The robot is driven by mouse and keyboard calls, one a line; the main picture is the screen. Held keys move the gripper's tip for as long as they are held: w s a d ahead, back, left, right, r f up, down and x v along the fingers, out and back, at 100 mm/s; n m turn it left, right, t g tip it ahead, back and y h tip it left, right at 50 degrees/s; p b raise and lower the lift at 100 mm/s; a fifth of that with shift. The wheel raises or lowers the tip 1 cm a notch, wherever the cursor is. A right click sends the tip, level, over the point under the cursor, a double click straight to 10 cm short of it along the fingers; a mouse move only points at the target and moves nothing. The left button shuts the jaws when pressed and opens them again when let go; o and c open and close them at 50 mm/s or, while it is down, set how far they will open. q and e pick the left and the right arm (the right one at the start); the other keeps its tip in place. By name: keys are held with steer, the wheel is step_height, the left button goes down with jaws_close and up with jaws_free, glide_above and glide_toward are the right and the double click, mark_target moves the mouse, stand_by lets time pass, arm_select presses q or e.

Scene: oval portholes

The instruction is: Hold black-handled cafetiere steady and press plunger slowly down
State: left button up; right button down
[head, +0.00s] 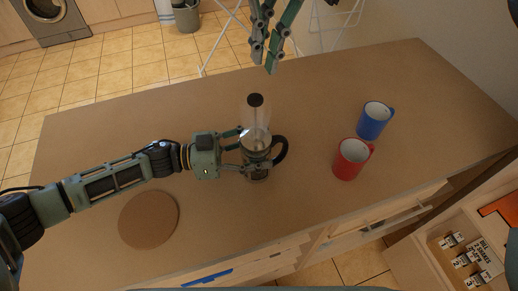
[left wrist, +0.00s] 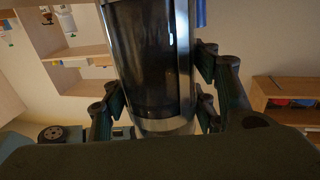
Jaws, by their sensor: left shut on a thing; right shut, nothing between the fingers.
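The cafetiere (head: 257,142) stands upright on the brown worktop, with a clear upper part, a dark lower part and a black handle (head: 281,150) on its right. Its black plunger knob (head: 255,100) sits high above the body. My left gripper (head: 258,152) comes in from the left and is shut on the cafetiere's body; in the left wrist view the fingers flank the glass and metal body (left wrist: 155,60). My right gripper (head: 271,58) is above and beyond the cafetiere, pointing down, shut and empty, apart from the knob.
A red mug (head: 350,160) and a blue mug (head: 374,121) stand to the right. A round cork mat (head: 148,219) lies at the front left. An open drawer (head: 440,250) is at the lower right. The worktop's far left is clear.

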mark_target(255, 97)
steer(key=shift+w+a+f+m+h, duration=0.1)
steer(key=shift+a+f+m+h, duration=0.15)
steer(key=shift+f+m, duration=0.85)
steer(key=shift+w+a+f+m+h, duration=0.1)
steer(key=shift+f+m+h, duration=0.2)
steer(key=shift+f+m, duration=0.75)
steer(key=shift+w+a+f+m+h, duration=0.1)
steer(key=shift+a+f+m+h, duration=0.15)
steer(key=shift+f+m, duration=0.85)
